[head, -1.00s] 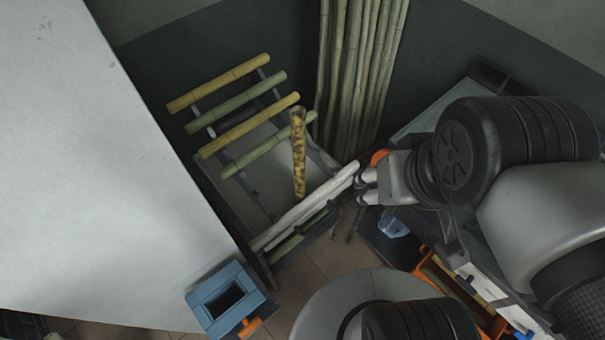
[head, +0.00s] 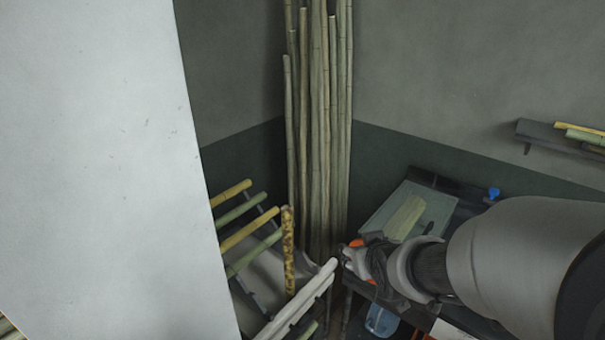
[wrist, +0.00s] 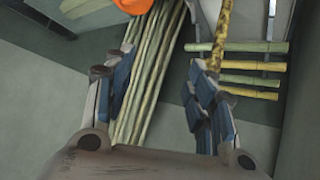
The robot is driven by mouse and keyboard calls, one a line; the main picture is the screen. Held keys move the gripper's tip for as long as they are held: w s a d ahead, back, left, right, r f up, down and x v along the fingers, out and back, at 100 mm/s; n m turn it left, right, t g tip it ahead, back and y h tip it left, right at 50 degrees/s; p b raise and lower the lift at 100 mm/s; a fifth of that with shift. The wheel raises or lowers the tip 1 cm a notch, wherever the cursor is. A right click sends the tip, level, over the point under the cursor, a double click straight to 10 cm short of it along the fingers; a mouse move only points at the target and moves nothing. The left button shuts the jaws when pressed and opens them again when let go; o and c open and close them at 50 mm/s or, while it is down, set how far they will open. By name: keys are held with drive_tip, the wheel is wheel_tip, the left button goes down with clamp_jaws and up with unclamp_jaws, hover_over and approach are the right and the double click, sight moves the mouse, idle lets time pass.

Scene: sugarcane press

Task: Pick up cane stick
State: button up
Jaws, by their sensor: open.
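Several cane sticks, yellow and green, lie across a slanted rack; a yellow cane stick (head: 249,229) is at its middle in the head view. They also show at the right in the wrist view, with a yellow stick (wrist: 250,92) among them. A brown-spotted cane stick (head: 288,250) stands near upright at the rack's right side. A pale whitish stick (head: 300,303) runs along the rack's front. My gripper (head: 345,258) is open, just right of the pale stick's upper end; contact cannot be told. In the wrist view my gripper (wrist: 152,82) shows nothing clasped.
Tall canes (head: 322,130) stand bundled in the corner behind. A dark bench with a greenish board (head: 405,212) is at the right. A wall shelf (head: 540,132) holds more sticks. A large white panel (head: 95,150) blocks the left. An orange part (wrist: 132,5) shows at the wrist view's top.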

drive_tip(key=w+a+f+n+t+y, duration=0.1)
drive_tip(key=w+a+f, duration=0.2)
drive_tip(key=w+f, duration=0.25)
drive_tip(key=n+t+y+p, duration=0.1)
drive_tip(key=t+y+p, duration=0.1)
drive_tip(key=t+y, duration=0.4)
approach(290, 258)
drive_tip(key=b+x, duration=0.1)
drive_tip(key=x, duration=0.5)
drive_tip(key=shift+w+d, duration=0.15)
drive_tip(key=shift+w, duration=0.1)
drive_tip(key=shift+b+x, duration=0.4)
drive_tip(key=shift+x, duration=2.3)
drive_tip(key=shift+s, duration=0.1)
drive_tip(key=shift+c, duration=0.3)
clamp_jaws()
